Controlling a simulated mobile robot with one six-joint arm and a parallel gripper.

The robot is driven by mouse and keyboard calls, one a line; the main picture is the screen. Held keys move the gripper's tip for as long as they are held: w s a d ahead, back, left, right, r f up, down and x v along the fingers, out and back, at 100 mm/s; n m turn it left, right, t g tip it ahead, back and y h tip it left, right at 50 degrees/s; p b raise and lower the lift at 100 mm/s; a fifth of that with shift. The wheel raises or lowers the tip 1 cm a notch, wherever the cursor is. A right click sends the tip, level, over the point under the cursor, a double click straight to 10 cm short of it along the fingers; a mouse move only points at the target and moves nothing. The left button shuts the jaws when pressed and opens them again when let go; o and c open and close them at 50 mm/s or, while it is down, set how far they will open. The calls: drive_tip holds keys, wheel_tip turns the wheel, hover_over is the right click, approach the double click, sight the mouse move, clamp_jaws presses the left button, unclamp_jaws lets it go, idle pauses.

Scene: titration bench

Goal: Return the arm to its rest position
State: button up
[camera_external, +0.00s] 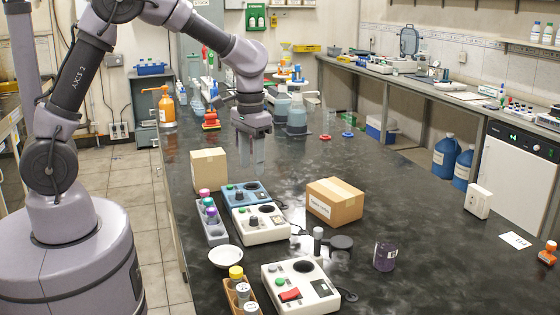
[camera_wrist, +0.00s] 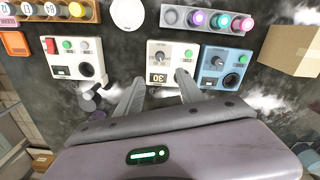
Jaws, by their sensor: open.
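My gripper (camera_external: 250,158) hangs from my arm above the black bench, pointing down, behind the blue control box (camera_external: 246,193) in the external view. In the wrist view the two fingers of my gripper (camera_wrist: 156,92) are apart with nothing between them. A white control box (camera_wrist: 172,60) with a dial lies beyond the fingertips, and the blue box (camera_wrist: 222,66) is to its right. The arm is bent at its elbow, reaching from its base on the left over the bench.
Near the gripper stand a tan carton (camera_external: 208,169), a brown carton (camera_external: 334,203) and a rack with coloured caps (camera_external: 212,225). A white box with a red switch (camera_external: 300,290), a white dish (camera_external: 225,256) and a dark jar (camera_external: 385,257) stand nearer. Bottles (camera_external: 297,115) stand behind. The bench's right part is mostly clear.

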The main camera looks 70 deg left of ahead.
drive_tip(key=shift+r, duration=1.3)
drive_tip(key=s+d+r+m+t+y+b, duration=0.1)
drive_tip(key=s+d+m+t+b, duration=0.1)
drive_tip(key=s, duration=0.9)
drive_tip(key=s+d+r+m+t+y+b, duration=0.1)
drive_tip(key=s+d+r+m+t+b, duration=0.1)
drive_tip(key=s, duration=0.9)
drive_tip(key=m+t+b, duration=0.1)
drive_tip(key=m+b, duration=0.1)
drive_tip(key=m, duration=0.1)
drive_tip(key=shift+r+m+t, duration=0.2)
drive_tip(key=shift+m+t, duration=0.2)
